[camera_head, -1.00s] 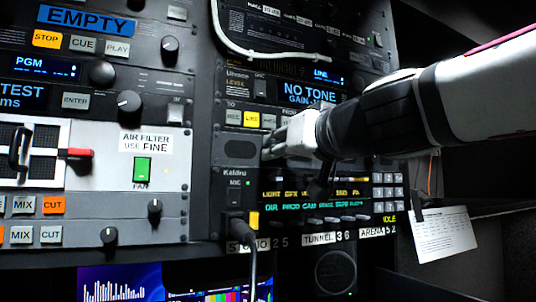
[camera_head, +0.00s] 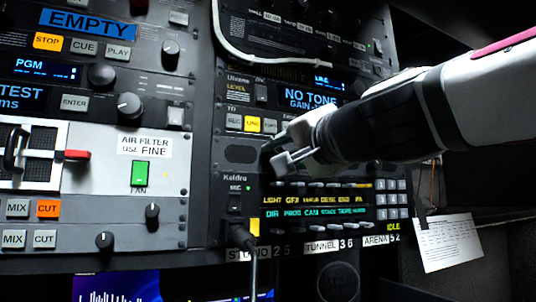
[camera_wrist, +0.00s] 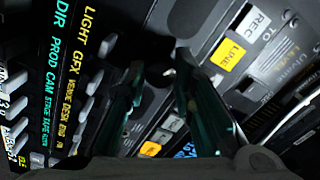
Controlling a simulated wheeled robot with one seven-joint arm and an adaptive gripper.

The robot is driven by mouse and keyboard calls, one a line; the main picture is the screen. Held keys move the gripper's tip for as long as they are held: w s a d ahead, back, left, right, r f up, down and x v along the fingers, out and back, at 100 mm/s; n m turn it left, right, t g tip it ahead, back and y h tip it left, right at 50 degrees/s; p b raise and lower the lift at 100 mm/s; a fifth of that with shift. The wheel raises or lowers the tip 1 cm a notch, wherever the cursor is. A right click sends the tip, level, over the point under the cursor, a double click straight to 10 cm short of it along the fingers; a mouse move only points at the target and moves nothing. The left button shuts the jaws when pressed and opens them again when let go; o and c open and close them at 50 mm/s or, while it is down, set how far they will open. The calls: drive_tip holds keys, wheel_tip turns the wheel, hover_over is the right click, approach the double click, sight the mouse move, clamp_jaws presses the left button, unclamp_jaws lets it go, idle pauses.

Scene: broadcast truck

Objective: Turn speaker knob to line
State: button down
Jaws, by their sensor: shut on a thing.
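My gripper (camera_head: 279,159) is at the panel just right of the oval speaker grille (camera_head: 241,154), below the display reading "NO TONE" (camera_head: 310,98). In the wrist view, my gripper's two dark fingers (camera_wrist: 155,80) stand on either side of a small dark round knob (camera_wrist: 160,74), closed on it. The knob's pointer and markings are too dark to read, and my fingers hide it in the head view. A lit yellow LINE button (camera_head: 252,124) sits above the grille beside a grey REC button (camera_head: 234,121). The LINE button also shows in the wrist view (camera_wrist: 228,54).
A keypad panel with coloured label text (camera_head: 315,199) lies just below my gripper. A cable (camera_head: 248,250) hangs from a plug at lower left of it. A white cable (camera_head: 262,55) runs above. A paper sheet (camera_head: 447,243) hangs at right.

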drive_tip(key=shift+m+h+p, duration=0.4)
drive_tip(key=shift+m+p, duration=1.45)
drive_tip(key=shift+m, duration=8.85)
drive_tip(key=shift+f, duration=0.1)
drive_tip(key=c, duration=1.3)
unclamp_jaws()
drive_tip(key=shift+c, duration=0.2)
drive_tip(key=v, duration=1.2)
